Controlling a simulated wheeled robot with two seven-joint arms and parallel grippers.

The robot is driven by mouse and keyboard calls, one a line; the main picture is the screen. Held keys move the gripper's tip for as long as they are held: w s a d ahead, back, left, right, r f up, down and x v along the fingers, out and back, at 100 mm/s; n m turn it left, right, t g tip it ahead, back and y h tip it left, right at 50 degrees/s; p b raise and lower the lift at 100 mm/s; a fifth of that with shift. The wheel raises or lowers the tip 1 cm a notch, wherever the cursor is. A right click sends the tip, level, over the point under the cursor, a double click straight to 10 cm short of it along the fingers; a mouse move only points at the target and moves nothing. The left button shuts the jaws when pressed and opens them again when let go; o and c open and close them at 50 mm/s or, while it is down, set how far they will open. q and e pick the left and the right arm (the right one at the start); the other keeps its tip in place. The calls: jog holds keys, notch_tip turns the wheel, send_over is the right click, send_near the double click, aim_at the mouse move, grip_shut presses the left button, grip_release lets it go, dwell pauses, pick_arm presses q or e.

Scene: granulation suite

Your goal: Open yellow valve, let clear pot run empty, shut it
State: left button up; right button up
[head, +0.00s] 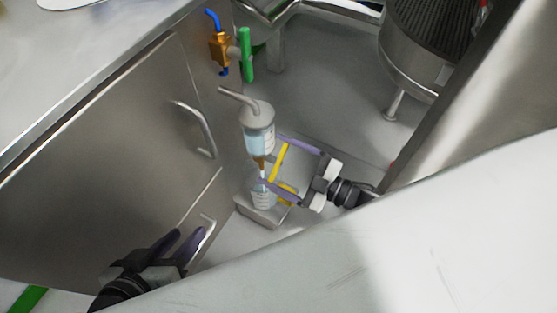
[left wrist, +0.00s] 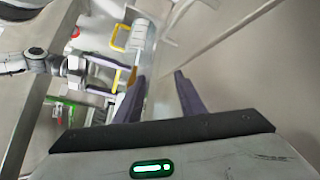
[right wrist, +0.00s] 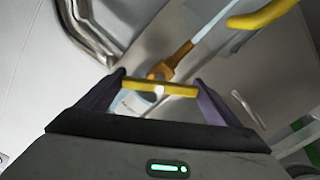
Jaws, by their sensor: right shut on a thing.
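The clear pot (head: 259,143) hangs by the cabinet wall under a grey lid and holds pale blue liquid. It also shows in the right wrist view (right wrist: 132,103). A brass valve (right wrist: 168,68) sits under it with a yellow bar handle (right wrist: 160,87). My right gripper (head: 269,160) is shut on that handle, one purple finger at each end. A pale streak (right wrist: 214,26) runs from the valve outlet toward a clear jug (head: 262,197) below; I cannot tell whether it is liquid or tube. The jug has a yellow handle (right wrist: 262,15). My left gripper (head: 178,240) is open and empty, low by the cabinet.
The jug stands on a metal block (head: 268,215). An orange valve (head: 219,52) with blue ends and a green handle (head: 247,55) are higher on the wall. Cabinet door handles (head: 196,128) stick out at left. A round metal vessel (head: 420,60) stands at the back right.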

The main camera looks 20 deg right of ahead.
jog(key=o, duration=0.9)
pick_arm(q)
jog(key=shift+r, duration=0.1)
pick_arm(e)
jog(key=shift+s, duration=0.1)
pick_arm(q)
jog(key=shift+s+a+f+g+y+p, duration=0.15)
jog(key=shift+a+f+y+p, duration=0.1)
jog(key=shift+a+f+p, duration=0.25)
jog(key=shift+s+a+f+g+y+p, duration=0.15)
jog(key=shift+f+y+p, duration=0.15)
jog(key=shift+p, duration=0.35)
pick_arm(e)
jog(key=v, duration=1)
jog(key=shift+d, duration=0.15)
jog(key=shift+c, duration=0.2)
